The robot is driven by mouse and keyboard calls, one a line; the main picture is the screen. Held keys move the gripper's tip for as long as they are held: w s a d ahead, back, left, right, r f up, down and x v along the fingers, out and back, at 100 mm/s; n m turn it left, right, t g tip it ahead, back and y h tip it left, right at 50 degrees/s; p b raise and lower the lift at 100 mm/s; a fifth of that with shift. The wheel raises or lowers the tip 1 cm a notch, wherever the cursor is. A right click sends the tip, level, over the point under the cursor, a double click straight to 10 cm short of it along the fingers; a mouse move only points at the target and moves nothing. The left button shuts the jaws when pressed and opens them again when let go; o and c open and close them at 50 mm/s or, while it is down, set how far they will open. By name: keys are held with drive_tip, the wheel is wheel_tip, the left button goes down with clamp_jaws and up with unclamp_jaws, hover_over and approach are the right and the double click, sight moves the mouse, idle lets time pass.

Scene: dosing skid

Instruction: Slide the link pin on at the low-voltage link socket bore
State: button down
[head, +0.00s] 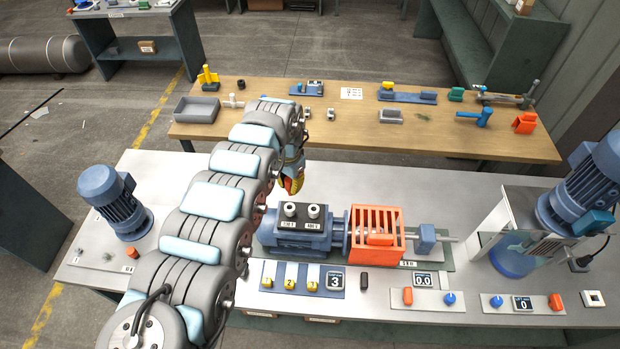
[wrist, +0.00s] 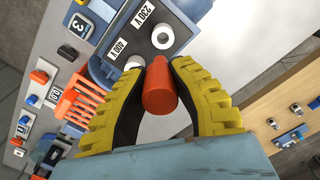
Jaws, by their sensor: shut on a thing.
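An orange cylindrical link pin (wrist: 160,90) is held between the yellow, dark-lined fingers of my gripper (wrist: 158,74) in the wrist view. Its far end points toward the blue-grey link box (wrist: 187,25). On that box are a white-ringed socket (wrist: 163,37) beside the "230 V" label (wrist: 142,13) and another white socket (wrist: 134,62) beside the "400 V" label (wrist: 117,47), partly hidden by a finger. In the head view my gripper (head: 293,182) is above and behind the box (head: 300,240). The pin looks apart from both sockets, but the gap is hard to judge.
An orange slotted guard (head: 376,232) stands right of the box. A panel with yellow numbered parts (head: 290,280) lies in front, and a blue motor (head: 112,200) stands left. The wooden bench (head: 350,120) behind carries trays and parts.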

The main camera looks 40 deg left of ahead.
drive_tip(key=shift+s+a+f, duration=0.1)
drive_tip(key=shift+s+a, duration=0.15)
drive_tip(key=shift+a, duration=0.05)
drive_tip(key=shift+r+p, duration=0.2)
drive_tip(key=shift+p, duration=0.35)
drive_tip(key=b, duration=0.3)
hover_over(289, 204)
drive_tip(key=shift+s+d+f, duration=0.15)
drive_tip(key=shift+f, duration=0.85)
drive_tip(key=shift+s+d+f, duration=0.1)
drive_tip(key=shift+d+f, duration=0.05)
drive_tip(key=shift+f, duration=0.9)
drive_tip(key=shift+s+d+f, duration=0.15)
drive_tip(key=shift+f, duration=0.85)
drive_tip(key=shift+w+p, duration=0.1)
drive_tip(key=shift+p, duration=0.65)
drive_tip(key=shift+f+b, duration=1.15)
drive_tip(key=shift+f, duration=0.85)
drive_tip(key=c, duration=1)
unclamp_jaws()
drive_tip(key=shift+o, duration=0.2)
drive_tip(key=shift+r, duration=0.2)
drive_tip(key=shift+r, duration=5.85)
